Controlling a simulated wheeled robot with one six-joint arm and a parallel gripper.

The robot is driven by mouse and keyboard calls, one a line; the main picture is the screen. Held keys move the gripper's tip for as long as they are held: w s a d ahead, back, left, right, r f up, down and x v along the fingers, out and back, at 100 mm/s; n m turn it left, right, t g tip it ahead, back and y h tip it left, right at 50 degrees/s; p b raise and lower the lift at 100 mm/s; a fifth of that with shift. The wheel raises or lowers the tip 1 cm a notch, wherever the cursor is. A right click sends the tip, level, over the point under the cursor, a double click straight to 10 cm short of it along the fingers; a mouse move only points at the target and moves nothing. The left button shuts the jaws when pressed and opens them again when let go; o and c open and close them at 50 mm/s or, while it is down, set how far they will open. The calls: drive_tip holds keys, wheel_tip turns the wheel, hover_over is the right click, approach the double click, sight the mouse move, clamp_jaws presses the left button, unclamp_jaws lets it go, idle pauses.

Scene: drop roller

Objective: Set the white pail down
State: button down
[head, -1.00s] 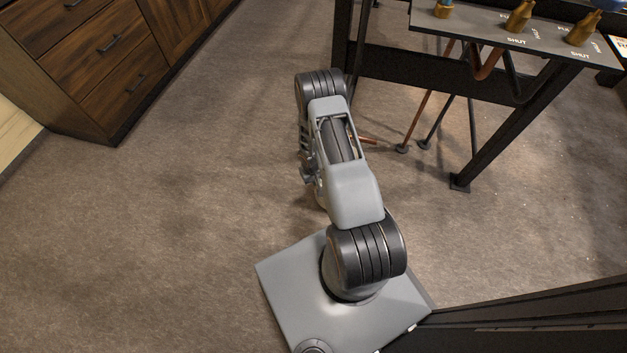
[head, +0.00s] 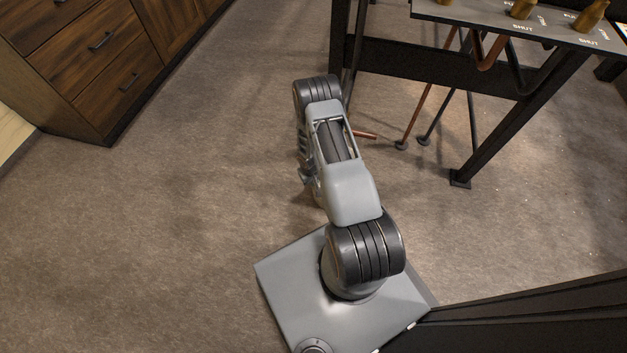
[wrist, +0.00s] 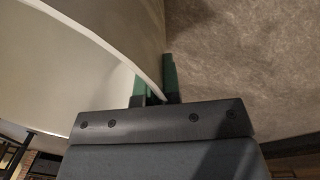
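The white pail (wrist: 130,28) fills the upper left of the wrist view, with its pale curved wall and rim very close to the camera. My gripper (wrist: 155,84) has two green fingers, one on each side of the pail's wall at the rim, and is shut on it. The pail's base and what lies under it are hidden. In the head view my arm reaches away from my base, and neither the pail nor my fingers can be made out there.
A black-legged table (head: 448,66) with brass fittings on its grey top stands at the upper right. A wooden drawer cabinet (head: 98,62) is at the upper left. The brown floor (head: 190,190) between them is open. A black structure edges the lower right.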

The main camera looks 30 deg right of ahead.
drive_tip(key=c, duration=1.3)
unclamp_jaws()
drive_tip(key=shift+c, duration=0.2)
drive_tip(key=a+r+t+p, duration=0.1)
drive_tip(key=a+r+p, duration=0.2)
drive_tip(key=r, duration=1.5)
drive_tip(key=a+r+p, duration=0.2)
drive_tip(key=r+p, duration=0.1)
drive_tip(key=r, duration=1.6)
drive_tip(key=s+a+r+t, duration=0.1)
drive_tip(key=s+a+r, duration=0.2)
drive_tip(key=s+r, duration=0.3)
drive_tip(key=s+a+r+y, duration=0.1)
drive_tip(key=s+a+r, duration=0.2)
drive_tip(key=s+r, duration=0.4)
drive_tip(key=shift+s+a+r+n+t, duration=0.3)
drive_tip(key=shift+s+a+t, duration=0.1)
drive_tip(key=shift+s, duration=0.1)
